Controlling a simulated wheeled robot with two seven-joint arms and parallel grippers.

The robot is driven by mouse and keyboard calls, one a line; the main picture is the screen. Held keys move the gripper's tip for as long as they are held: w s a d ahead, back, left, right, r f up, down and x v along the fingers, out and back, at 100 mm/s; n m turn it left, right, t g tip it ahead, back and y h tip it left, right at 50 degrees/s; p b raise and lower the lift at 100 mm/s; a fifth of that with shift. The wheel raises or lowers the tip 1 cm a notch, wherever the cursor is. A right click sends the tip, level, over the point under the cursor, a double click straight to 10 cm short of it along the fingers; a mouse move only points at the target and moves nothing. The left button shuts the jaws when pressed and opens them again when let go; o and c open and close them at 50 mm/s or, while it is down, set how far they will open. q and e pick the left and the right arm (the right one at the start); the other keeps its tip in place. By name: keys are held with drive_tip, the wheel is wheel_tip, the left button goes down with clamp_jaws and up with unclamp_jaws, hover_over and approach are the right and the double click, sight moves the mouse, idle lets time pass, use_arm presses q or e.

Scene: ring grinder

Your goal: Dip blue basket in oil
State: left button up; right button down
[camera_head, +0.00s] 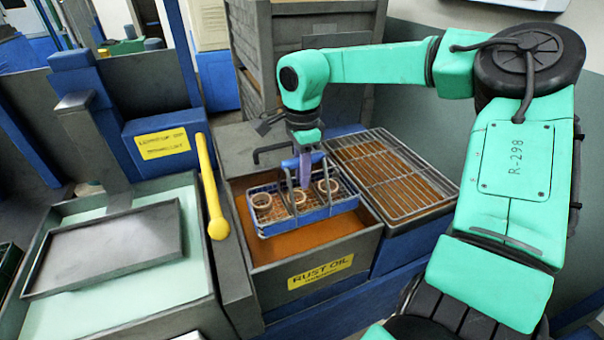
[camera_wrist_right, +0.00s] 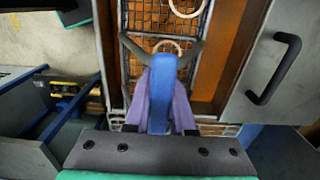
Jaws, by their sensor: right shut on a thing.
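The blue basket (camera_head: 310,216) holds 3 tan rings (camera_head: 262,200) and hangs level over the rust oil tank (camera_head: 245,243), inside its opening. Brown oil (camera_head: 310,236) shows around and below it; I cannot tell whether the basket's bottom touches the oil. My right gripper (camera_head: 303,168) is shut on the basket's blue handle, above the basket's middle. In the right wrist view the purple fingers (camera_wrist_right: 160,105) clasp the blue handle (camera_wrist_right: 162,85), with the basket's mesh (camera_wrist_right: 150,18) beyond. My left gripper is not in view.
A wire drain rack (camera_head: 390,170) over brown oil lies right of the tank. A yellow lever (camera_head: 211,190) stands at its left, beside a pale green basin (camera_head: 130,245) with a grey tray (camera_head: 105,248). A dark handle (camera_wrist_right: 275,70) shows in the right wrist view.

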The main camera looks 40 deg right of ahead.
drive_tip(key=shift+r+p, duration=1.2)
drive_tip(key=shift+r, duration=0.65)
idle(0.6)
